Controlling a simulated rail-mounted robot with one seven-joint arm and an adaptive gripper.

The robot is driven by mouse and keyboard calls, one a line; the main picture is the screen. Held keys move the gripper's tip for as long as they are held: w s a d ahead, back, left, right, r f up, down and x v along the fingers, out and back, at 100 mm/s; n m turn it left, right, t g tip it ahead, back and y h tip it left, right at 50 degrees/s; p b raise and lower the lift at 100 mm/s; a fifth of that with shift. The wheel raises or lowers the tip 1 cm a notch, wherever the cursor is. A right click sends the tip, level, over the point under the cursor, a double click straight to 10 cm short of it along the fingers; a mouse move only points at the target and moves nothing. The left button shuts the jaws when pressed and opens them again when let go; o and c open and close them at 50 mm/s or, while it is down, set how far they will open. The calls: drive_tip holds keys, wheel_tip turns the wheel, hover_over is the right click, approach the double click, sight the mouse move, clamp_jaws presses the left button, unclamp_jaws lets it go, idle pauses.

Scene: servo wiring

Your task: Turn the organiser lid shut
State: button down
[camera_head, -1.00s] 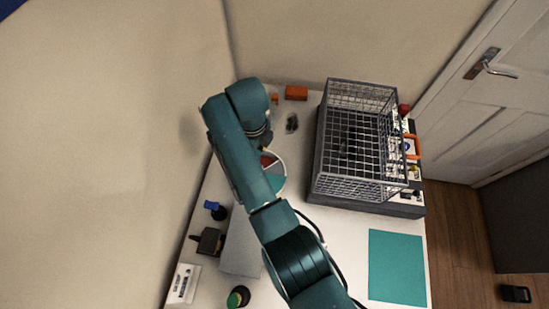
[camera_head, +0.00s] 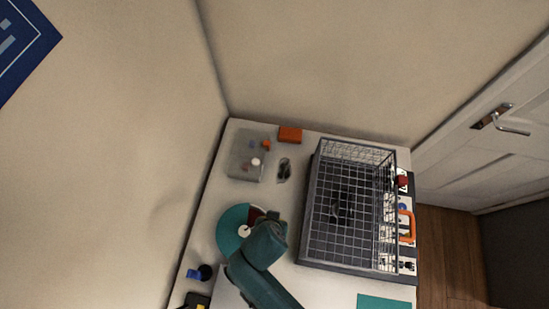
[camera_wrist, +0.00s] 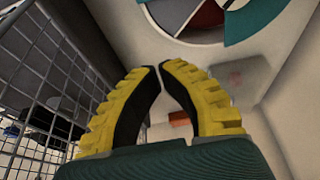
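The round organiser shows in the head view with its teal lid (camera_head: 231,220), a dark red wedge (camera_head: 257,212) and a pale hub. My arm covers its lower right part. In the wrist view, part of the organiser (camera_wrist: 255,18) shows at the top edge, with teal, grey and dark red sectors. My gripper (camera_wrist: 160,68) has yellow ribbed fingers with their tips almost together and nothing seen between them. It appears apart from the organiser. In the head view my arm's end is just right of the organiser, and the fingers cannot be made out there.
A wire basket (camera_head: 312,205) on a dark base stands right of the organiser. A translucent box (camera_head: 240,168) with small items, an orange block (camera_head: 290,135) and a small dark object (camera_head: 284,170) lie behind. A blue-handled item (camera_head: 199,273) lies front left.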

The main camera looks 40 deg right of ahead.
drive_tip(key=b+x, duration=0.1)
drive_tip(key=x, duration=0.7)
drive_tip(key=shift+s+b, duration=0.1)
drive_tip(key=shift+b, duration=0.2)
drive_tip(key=shift+s+a+f, duration=0.15)
drive_tip(key=shift+a, duration=0.15)
drive_tip(key=shift+s+a, duration=0.95)
drive_tip(key=shift+a, duration=0.3)
drive_tip(key=shift+p, duration=0.3)
